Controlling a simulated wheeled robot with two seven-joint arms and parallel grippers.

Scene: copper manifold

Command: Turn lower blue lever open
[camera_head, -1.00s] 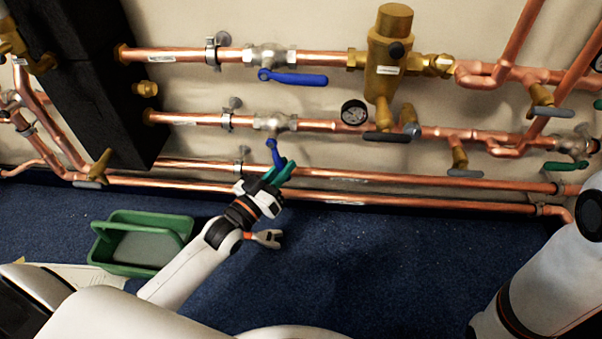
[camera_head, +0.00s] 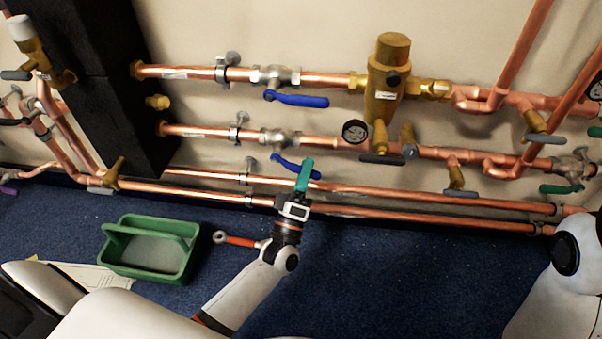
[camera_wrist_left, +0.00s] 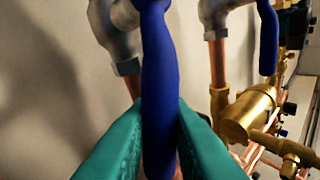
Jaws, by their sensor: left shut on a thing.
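The lower blue lever (camera_head: 283,165) sits on a grey metal valve (camera_head: 280,139) on the second copper pipe. It slants down to the right, nearer to the pipe's line than to a right angle. My left gripper (camera_head: 304,174), with green fingers, is shut on its outer part. In the left wrist view the lever (camera_wrist_left: 160,85) runs between the two green fingers (camera_wrist_left: 160,140). The gripper hides part of the lever in the head view. My right gripper is out of view; only part of my right arm shows at the lower right.
The upper blue lever (camera_head: 300,99) lies along the top pipe. Two more copper pipes (camera_head: 220,174) run low behind my gripper. A brass unit (camera_head: 385,75) and gauge (camera_head: 355,131) are to the right. A green caddy (camera_head: 150,265) and an orange-handled tool (camera_head: 238,240) are on the blue floor.

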